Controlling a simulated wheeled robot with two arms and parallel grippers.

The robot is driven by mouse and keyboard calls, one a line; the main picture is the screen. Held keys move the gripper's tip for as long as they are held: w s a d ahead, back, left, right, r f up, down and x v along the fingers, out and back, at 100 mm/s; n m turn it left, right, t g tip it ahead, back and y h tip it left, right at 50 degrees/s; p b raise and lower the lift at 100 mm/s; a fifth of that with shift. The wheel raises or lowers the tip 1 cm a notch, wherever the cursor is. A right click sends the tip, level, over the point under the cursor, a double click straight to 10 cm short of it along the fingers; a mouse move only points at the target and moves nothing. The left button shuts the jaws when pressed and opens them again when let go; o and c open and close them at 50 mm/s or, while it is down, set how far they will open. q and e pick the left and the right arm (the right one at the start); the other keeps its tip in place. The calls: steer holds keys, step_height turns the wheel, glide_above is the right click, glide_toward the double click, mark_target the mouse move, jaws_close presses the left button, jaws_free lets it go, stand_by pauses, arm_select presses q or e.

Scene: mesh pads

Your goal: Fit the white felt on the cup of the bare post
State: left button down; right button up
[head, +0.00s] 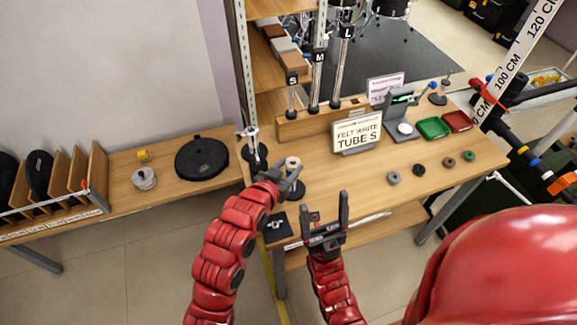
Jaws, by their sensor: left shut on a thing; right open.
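My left gripper (288,179) is shut at a small pale round piece with a tan middle (293,162), above a black round base (296,190) at the table's left end. I cannot tell whether this piece is the white felt, or whether it rests on a post. A metal post (252,138) with a pale top stands on a black base just left of it. My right gripper (328,203) is open and empty, fingers up, at the table's front edge. Grey (393,178), black (419,170), brown (449,162) and green (468,156) rings lie on the table.
A sign (356,132) reads "FELT WHITE TUBE S". Tall tubes marked S (291,80), M (319,62) and L (346,33) stand in a wooden rack behind. Green (433,128) and red (457,121) trays lie at the right. The table's front middle is clear.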

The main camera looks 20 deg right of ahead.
arm_select(q)
steer(key=shift+c, duration=1.4)
jaws_free()
steer(key=shift+s+a+r, duration=0.25)
steer(key=shift+s+a, duration=0.1)
steer(key=shift+a, duration=0.05)
steer(key=p+v, duration=1.2)
steer(key=v, duration=0.4)
steer(key=shift+s+p, duration=0.15)
steer(key=shift+p, duration=0.2)
